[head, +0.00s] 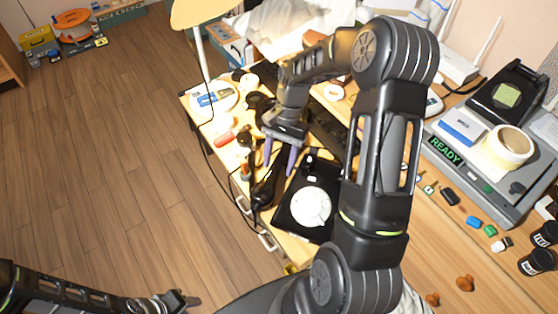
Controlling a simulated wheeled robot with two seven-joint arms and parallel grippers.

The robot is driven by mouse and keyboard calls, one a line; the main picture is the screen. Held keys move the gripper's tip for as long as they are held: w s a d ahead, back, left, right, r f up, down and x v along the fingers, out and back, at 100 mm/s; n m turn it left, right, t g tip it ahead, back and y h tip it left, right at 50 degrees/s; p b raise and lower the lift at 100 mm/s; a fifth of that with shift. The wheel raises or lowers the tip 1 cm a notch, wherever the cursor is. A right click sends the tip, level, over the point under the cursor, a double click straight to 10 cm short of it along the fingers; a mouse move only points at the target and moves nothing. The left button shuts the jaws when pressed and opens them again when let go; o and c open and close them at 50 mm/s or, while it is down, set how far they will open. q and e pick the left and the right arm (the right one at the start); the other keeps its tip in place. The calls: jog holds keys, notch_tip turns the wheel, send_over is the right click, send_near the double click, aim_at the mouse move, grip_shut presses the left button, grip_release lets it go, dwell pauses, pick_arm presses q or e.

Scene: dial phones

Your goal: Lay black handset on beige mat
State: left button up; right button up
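The black dial phone (311,207) with a white round dial lies on the desk below my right forearm. A long dark shape that looks like the black handset (266,190) lies along the phone's left side, near the desk edge. My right gripper (278,168) hangs over its upper end with two purple-grey fingers spread apart. Nothing shows between them, and I cannot tell whether they touch the handset. My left gripper (178,301) is low at the left over the floor, far from the desk; its finger gap is unclear. I cannot make out a beige mat; my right arm covers part of the desk.
A lamp (200,12) and a white round item (214,96) stand at the desk's far left. A red object (224,138) lies near the left edge. A grey machine (490,165) carrying a tape roll (509,147) fills the right side. Open wooden floor (120,150) lies left.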

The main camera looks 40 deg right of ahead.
jog(key=shift+r, duration=0.15)
jog(key=v, duration=1.2)
jog(key=shift+a, duration=0.1)
dwell(0.3)
